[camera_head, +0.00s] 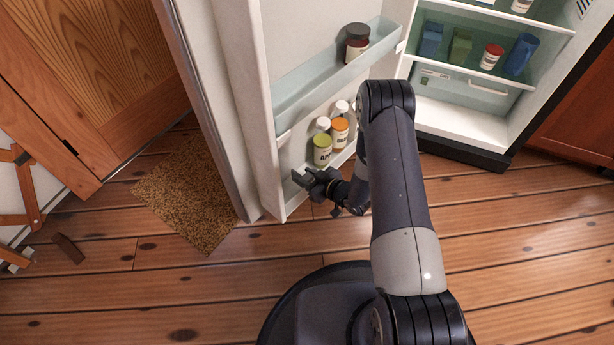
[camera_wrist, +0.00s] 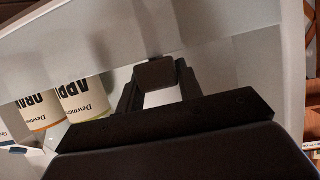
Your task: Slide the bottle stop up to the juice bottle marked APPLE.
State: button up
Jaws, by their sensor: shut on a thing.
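My gripper (camera_head: 310,180) is at the near end of this bin, shut on a small dark block that appears to be the bottle stop (camera_wrist: 155,73). A gap shows between the block and the APPLE bottle. The block's lower part and any rail under it are hidden.
A dark-lidded jar (camera_head: 356,43) sits on the upper door shelf (camera_head: 318,82). The bin's wall and the door's edge (camera_head: 262,150) are close to my gripper.

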grip_shut()
jog(key=shift+w+d+b, duration=0.65)
jog(key=shift+w+d, duration=0.8)
jog(key=shift+w, duration=0.2)
jog(key=o, duration=1.1)
grip_release()
jog(key=p+v, duration=0.3)
jog(key=v, duration=0.8)
jog(key=shift+w+r, duration=0.1)
jog(key=shift+a, duration=0.1)
jog(key=shift+c, duration=0.3)
